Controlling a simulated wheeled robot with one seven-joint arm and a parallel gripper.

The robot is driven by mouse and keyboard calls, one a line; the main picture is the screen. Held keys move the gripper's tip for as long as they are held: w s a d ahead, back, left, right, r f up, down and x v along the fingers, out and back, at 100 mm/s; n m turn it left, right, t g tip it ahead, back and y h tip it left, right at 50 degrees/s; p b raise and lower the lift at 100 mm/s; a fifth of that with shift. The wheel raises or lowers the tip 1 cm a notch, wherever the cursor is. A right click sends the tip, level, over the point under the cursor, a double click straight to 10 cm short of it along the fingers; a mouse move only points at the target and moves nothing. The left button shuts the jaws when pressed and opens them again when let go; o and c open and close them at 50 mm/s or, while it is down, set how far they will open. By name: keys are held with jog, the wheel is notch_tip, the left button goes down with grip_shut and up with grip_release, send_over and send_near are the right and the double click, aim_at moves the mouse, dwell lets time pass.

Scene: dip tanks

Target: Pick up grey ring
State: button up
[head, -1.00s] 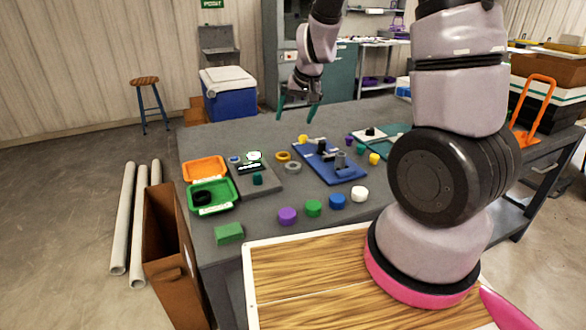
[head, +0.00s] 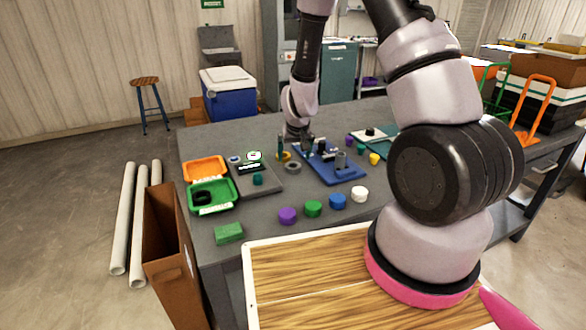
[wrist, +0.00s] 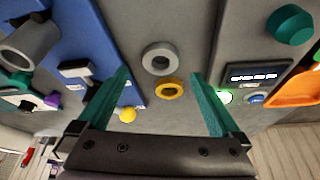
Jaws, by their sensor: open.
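The grey ring (head: 293,168) lies flat on the grey table, between the scale and the blue board. In the wrist view the grey ring (wrist: 159,58) shows ahead of and between the two teal fingers. A yellow ring (wrist: 169,90) lies beside it, nearer to my gripper; in the head view the yellow ring (head: 283,156) is partly covered by a finger. My gripper (head: 295,146) is open and empty, above the table at the far side of the rings. It also shows in the wrist view (wrist: 160,75), fingers spread wide on either side of the rings.
The blue board (head: 345,175) with upright fixtures stands close on the right. The grey scale (head: 262,183) with a teal piece stands on the left, next to green (head: 216,208) and orange (head: 190,168) trays. Several coloured caps line the near side.

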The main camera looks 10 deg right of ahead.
aim_at(293, 162)
jog(key=x, duration=0.4)
jog(key=shift+f, duration=0.3)
grip_shut()
jog(key=shift+r, duration=0.1)
